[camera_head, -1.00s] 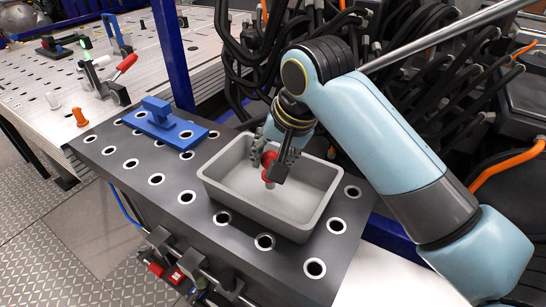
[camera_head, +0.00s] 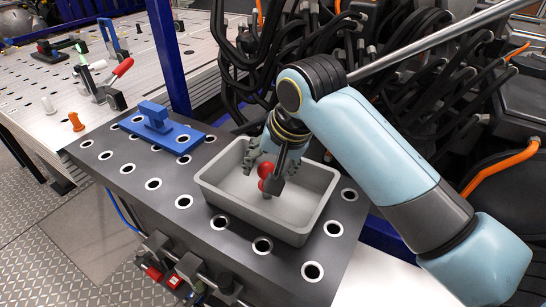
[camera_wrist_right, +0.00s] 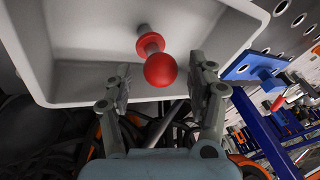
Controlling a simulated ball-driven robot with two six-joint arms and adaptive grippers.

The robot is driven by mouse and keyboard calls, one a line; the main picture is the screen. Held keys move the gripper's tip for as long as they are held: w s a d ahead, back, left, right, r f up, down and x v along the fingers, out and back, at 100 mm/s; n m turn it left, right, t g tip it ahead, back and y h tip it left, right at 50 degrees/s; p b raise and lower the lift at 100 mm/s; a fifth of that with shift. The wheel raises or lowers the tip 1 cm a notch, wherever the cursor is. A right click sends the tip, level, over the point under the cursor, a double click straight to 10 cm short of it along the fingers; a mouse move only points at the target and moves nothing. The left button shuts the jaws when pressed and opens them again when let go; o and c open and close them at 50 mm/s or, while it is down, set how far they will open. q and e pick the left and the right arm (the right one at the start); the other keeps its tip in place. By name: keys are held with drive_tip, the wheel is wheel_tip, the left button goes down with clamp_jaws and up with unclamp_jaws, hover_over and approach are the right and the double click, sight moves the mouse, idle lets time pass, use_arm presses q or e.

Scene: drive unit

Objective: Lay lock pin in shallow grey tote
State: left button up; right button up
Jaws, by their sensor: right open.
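The lock pin (camera_head: 265,170) has a red ball knob and a red collar. It is inside the shallow grey tote (camera_head: 222,198), between the fingers of my right gripper (camera_head: 268,169). In the right wrist view the knob (camera_wrist_right: 160,70) faces the camera, with the collar beyond it towards the tote floor (camera_wrist_right: 85,55). There my right gripper (camera_wrist_right: 160,83) is open, with a gap between each finger and the knob. My left gripper is not in view.
The tote stands on a dark table with ringed holes (camera_head: 153,184). A blue block with a raised handle (camera_head: 160,127) lies left of the tote. An orange peg (camera_head: 76,122) and a red-handled clamp (camera_head: 115,80) are on the bench behind. Black cables crowd the back right.

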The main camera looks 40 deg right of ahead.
drive_tip(key=b+v, duration=0.1)
drive_tip(key=v, duration=1.1)
